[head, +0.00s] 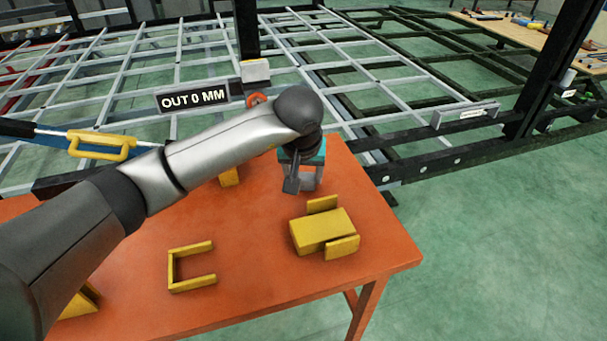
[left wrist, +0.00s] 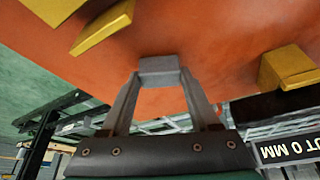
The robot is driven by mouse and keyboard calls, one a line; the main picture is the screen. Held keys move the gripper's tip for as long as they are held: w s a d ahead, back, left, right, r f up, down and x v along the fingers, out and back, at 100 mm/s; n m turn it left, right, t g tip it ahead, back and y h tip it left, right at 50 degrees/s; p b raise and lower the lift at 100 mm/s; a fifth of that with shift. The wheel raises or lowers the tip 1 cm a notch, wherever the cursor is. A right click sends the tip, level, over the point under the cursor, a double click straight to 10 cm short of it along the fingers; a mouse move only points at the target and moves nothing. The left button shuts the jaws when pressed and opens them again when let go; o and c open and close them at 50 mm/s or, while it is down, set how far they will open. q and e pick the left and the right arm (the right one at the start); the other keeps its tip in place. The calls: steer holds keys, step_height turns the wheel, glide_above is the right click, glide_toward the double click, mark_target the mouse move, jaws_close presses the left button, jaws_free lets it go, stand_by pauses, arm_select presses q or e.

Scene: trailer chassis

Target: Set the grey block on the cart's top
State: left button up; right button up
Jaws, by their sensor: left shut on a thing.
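The grey block (left wrist: 160,70) is between the fingertips of my left gripper (left wrist: 160,82) in the left wrist view. In the head view my left gripper (head: 304,184) points down over the back right part of the orange cart top (head: 250,240). It is shut on the block, which is small and partly hidden by the fingers there. The cart top also fills much of the left wrist view (left wrist: 200,30). I cannot tell whether the block touches the top. My right gripper is not in view.
On the cart top are a yellow block between side plates (head: 320,232), a yellow U-shaped frame (head: 174,270) and a yellow piece (head: 229,177) behind my arm. A dark post (head: 246,30) and a sign reading OUT 0 MM (head: 193,97) stand behind, before the chassis lattice.

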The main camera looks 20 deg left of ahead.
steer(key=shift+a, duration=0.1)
arm_select(q)
steer(key=o, duration=1)
steer(key=shift+f, duration=0.15)
steer(key=o, duration=0.5)
steer(key=shift+c, duration=0.2)
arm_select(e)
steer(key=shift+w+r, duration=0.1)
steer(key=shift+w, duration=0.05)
arm_select(q)
steer(key=shift+r, duration=0.2)
steer(key=a+p+v, duration=0.1)
steer(key=p+v, duration=0.2)
steer(key=v, duration=0.8)
steer(key=shift+s+d+r, duration=0.2)
steer(key=shift+d+r, duration=0.2)
steer(key=shift+d, duration=0.1)
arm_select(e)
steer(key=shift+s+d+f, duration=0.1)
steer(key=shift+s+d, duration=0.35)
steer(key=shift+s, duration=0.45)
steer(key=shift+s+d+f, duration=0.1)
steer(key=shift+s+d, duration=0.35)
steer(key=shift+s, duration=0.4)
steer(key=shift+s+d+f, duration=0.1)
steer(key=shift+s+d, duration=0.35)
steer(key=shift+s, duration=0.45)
